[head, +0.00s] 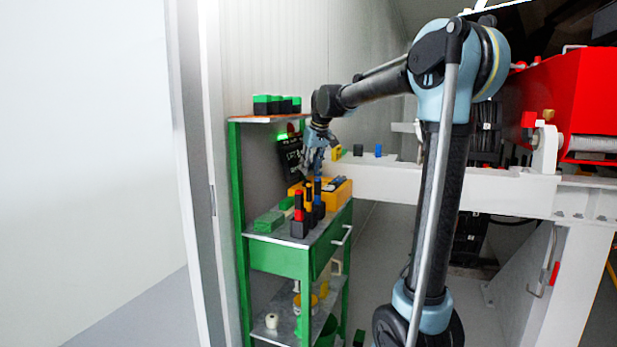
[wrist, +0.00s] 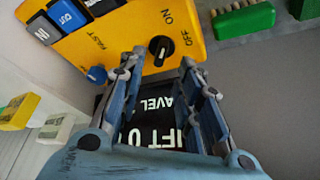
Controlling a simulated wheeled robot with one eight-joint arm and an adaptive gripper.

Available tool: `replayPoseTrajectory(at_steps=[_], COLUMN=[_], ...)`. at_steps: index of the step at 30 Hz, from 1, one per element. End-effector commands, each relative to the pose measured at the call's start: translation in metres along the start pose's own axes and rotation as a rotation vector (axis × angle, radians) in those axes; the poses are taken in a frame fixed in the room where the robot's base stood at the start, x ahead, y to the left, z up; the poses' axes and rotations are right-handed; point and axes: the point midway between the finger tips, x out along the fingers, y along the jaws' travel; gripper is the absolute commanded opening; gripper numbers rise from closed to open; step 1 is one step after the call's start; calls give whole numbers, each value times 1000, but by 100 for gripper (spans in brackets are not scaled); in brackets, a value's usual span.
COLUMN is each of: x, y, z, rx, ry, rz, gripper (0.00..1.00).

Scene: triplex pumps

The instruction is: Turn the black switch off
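The black switch (wrist: 160,48) is a round knob with a white mark on the face of a yellow control box (wrist: 120,30). ON and OFF are printed beside it; I cannot tell for sure which one it points to. In the wrist view my gripper (wrist: 161,62) is open, one fingertip on each side of the knob's near edge, with nothing held. Contact with the knob is not clear. In the head view my gripper (head: 317,158) is above the yellow box (head: 341,197) on the green shelf; the switch cannot be made out there.
A blue knob (wrist: 97,74) and blue and black buttons (wrist: 66,14) share the box face. A black sign with white letters (wrist: 155,135) lies behind the fingers. Red, yellow and blue-topped items (head: 299,212) stand close by on the green shelf (head: 280,258).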

Motion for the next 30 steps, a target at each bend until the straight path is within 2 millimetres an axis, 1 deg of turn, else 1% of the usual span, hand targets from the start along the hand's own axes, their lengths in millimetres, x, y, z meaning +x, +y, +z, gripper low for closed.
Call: replayPoseTrajectory(at_steps=[1,3,6,14,15,17,18,19,20,23,25,30], x=[-6,-13,-19,-21,-21,-21,-20,-20,-20,-19,-18,-20], y=[0,0,0,0,0,1,2,3,5,14,24,58], z=[0,0,0,0,0,0,0,0,0,1,2,4], rx=[0,0,0,0,0,1,2,3,5,13,20,31], ry=[0,0,0,0,0,-1,-2,-4,-6,-19,-30,-41], rz=[0,0,0,0,0,-1,-3,-7,-11,-44,-81,-218], gripper=[32,32,32,32,29,16,7,0,0,0,0,0])
